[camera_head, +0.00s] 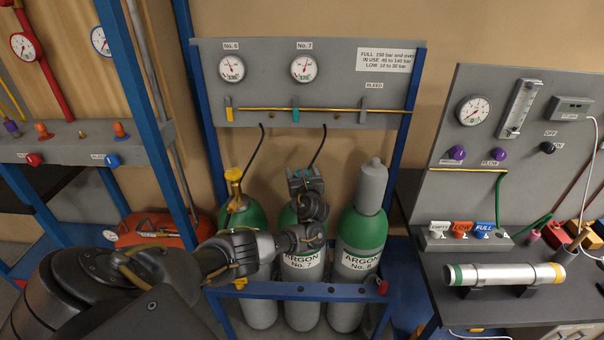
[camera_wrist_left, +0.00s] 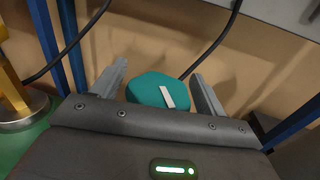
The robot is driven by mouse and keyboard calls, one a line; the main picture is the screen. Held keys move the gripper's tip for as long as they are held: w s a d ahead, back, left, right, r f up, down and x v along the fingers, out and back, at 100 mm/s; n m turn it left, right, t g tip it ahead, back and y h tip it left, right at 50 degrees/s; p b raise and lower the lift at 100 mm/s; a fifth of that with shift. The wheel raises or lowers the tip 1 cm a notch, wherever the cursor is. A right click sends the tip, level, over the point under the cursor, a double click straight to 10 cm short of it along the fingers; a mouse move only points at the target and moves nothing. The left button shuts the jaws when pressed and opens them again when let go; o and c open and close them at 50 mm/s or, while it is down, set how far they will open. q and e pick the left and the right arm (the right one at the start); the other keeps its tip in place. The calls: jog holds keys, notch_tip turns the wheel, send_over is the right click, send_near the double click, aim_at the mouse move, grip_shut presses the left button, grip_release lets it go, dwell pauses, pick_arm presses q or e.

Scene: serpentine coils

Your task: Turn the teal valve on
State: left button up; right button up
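The teal valve (camera_wrist_left: 150,88) is a rounded knob with a white stripe on top, in the middle of the left wrist view. In the head view it sits on top of the middle cylinder, labelled ARGON No. 7 (camera_head: 302,262), mostly hidden by my left gripper (camera_head: 306,182). In the left wrist view my left gripper (camera_wrist_left: 160,74) is open, with one finger on each side of the knob. A small gap seems to show at each finger; contact is unclear. A small teal lever (camera_head: 295,115) is also on the panel above, under the No. 7 gauge (camera_head: 303,67). My right gripper is not in view.
A green cylinder with a yellow valve (camera_head: 234,186) stands on the left, and cylinder No. 8 (camera_head: 361,235) with a grey cap on the right. A blue rack rail (camera_head: 335,291) crosses in front. Dark hoses (camera_head: 317,148) hang from the panel. A workbench (camera_head: 500,305) is at the right.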

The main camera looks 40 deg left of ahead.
pick_arm(q)
jog(key=p+v, duration=0.1)
jog(key=v, duration=1)
jog(key=shift+w, duration=0.15)
dwell(0.3)
